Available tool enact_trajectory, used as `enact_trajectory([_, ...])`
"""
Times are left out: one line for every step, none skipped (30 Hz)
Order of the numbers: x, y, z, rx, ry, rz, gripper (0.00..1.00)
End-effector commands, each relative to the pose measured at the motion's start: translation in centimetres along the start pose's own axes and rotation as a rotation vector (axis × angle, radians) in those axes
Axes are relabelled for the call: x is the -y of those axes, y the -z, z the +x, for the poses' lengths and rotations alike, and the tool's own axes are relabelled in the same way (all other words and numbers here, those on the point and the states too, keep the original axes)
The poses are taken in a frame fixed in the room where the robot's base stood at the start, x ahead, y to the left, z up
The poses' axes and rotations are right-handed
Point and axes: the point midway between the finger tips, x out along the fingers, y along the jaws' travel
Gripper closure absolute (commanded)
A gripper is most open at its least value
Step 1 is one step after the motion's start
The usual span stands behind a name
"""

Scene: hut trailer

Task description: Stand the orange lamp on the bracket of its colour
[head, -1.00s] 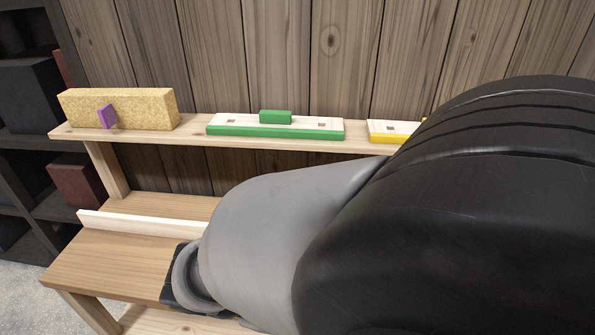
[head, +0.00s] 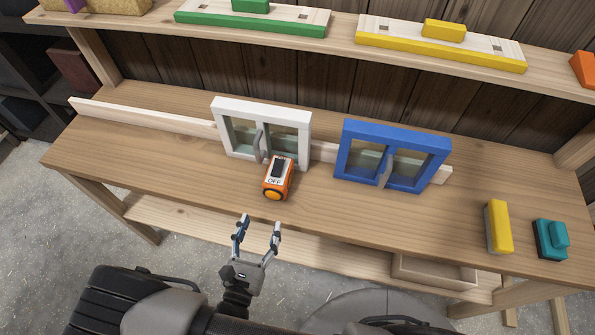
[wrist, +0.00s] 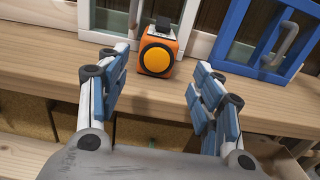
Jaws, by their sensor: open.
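The orange lamp (head: 277,180) sits on the bench in front of the white window frame. It has an orange body, a round yellow-orange front facing my gripper, and a pale top with a black switch and the word OFF. My gripper (head: 260,224) is open and empty, just in front of the bench edge, short of the lamp. In the wrist view the lamp (wrist: 160,54) shows beyond and between the open fingers, nearer the left one. An orange piece (head: 584,70) is cut off at the right end of the upper shelf; I cannot tell whether it is the bracket.
A white window frame (head: 219,104) and a blue one (head: 397,131) stand against a low rail. Green (head: 255,27) and yellow (head: 440,53) bases sit on the shelf. A yellow block (head: 498,227) and a teal piece (head: 551,240) lie at the bench's right.

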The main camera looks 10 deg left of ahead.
Motion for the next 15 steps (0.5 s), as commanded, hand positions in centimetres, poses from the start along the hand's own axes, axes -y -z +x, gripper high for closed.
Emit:
enact_trajectory([0.0, 0.2, 0.3, 0.001, -0.004, -0.003, 0.4])
enact_trajectory([-0.1, 0.2, 0.7, 0.001, -0.005, -0.003, 0.4])
enact_trajectory([0.0, 0.2, 1.3, 0.001, -0.003, -0.003, 0.4])
enact_trajectory([0.0, 0.2, 1.9, 0.001, -0.002, -0.002, 0.4])
enact_trajectory([0.1, 0.2, 2.6, 0.001, 0.001, -0.002, 0.4])
enact_trajectory([0.1, 0.2, 3.5, 0.001, 0.002, -0.002, 0.4])
enact_trajectory([0.1, 0.2, 4.1, 0.0, 0.002, -0.001, 0.4])
enact_trajectory([0.1, 0.2, 4.8, 0.0, 0.003, -0.001, 0.4])
enact_trajectory([0.2, 0.2, 5.7, 0.0, 0.003, -0.001, 0.4])
enact_trajectory([0.1, 0.2, 6.4, 0.0, 0.003, -0.002, 0.4])
enact_trajectory([0.1, 0.2, 7.0, 0.001, 0.002, -0.002, 0.4])
enact_trajectory([0.1, 0.2, 7.9, 0.001, 0.003, -0.001, 0.4])
enact_trajectory([0.1, 0.2, 8.5, 0.001, 0.003, -0.001, 0.4])
enact_trajectory([0.1, 0.2, 9.1, 0.0, 0.002, 0.0, 0.4])
enact_trajectory([0.1, 0.1, 9.8, 0.0, 0.002, 0.0, 0.4])
